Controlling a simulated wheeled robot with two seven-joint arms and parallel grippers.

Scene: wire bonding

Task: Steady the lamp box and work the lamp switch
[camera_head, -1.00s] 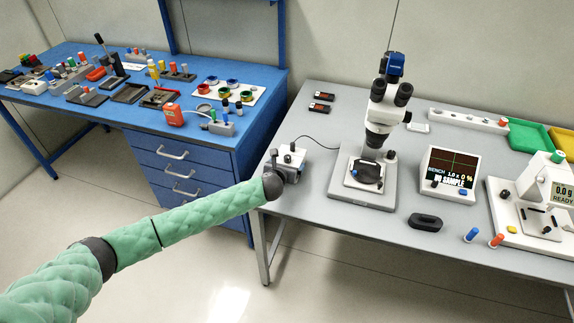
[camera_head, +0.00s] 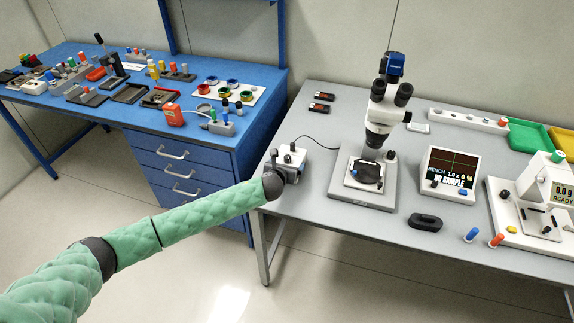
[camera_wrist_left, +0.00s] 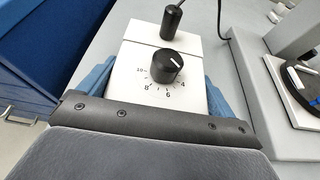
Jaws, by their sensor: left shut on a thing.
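The lamp box (camera_head: 292,157) is a small white box at the left end of the grey table, with a cable running to the microscope. In the left wrist view the lamp box (camera_wrist_left: 190,94) has a black knob (camera_wrist_left: 168,66) with a white pointer line and a number scale, and a black upright switch lever (camera_wrist_left: 171,22) behind it. My left gripper (camera_head: 282,164) is at the box in the head view. In the left wrist view my left gripper (camera_wrist_left: 155,95) has blue pads on both sides of the box and is shut on it. My right gripper is not in view.
The microscope (camera_head: 378,125) on its base stands right of the box. A monitor (camera_head: 450,172), a black oblong part (camera_head: 425,222) and a bonding machine (camera_head: 535,205) stand further right. A blue bench (camera_head: 110,95) with many parts is at left. The table's front left is clear.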

